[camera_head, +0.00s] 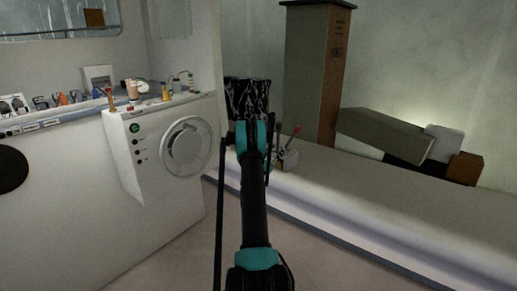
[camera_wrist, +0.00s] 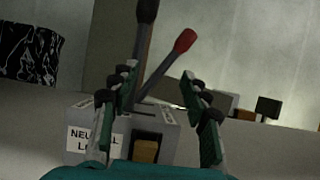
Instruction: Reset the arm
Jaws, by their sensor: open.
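My gripper (camera_wrist: 158,72) is open in the wrist view, with one green-and-black finger on each side and nothing held. In front of it stands a grey control box (camera_wrist: 160,120) with two levers. One lever has a black knob (camera_wrist: 147,11) and the other a red knob (camera_wrist: 185,41); both rise, tilted, between or above my fingers. I cannot tell whether the fingers touch the levers. In the head view my black-and-teal arm reaches forward and hides my fingers. The control box (camera_head: 289,159) shows just right of the arm on a bench, with its red knob (camera_head: 297,129) visible.
The long pale bench (camera_head: 370,205) runs to the right. A tall brown box (camera_head: 318,70), a tilted grey box (camera_head: 385,134) and a black patterned bin (camera_head: 247,98) stand behind. At left is a white unit with a round door (camera_head: 187,147) and a cluttered counter. Floor shows between them.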

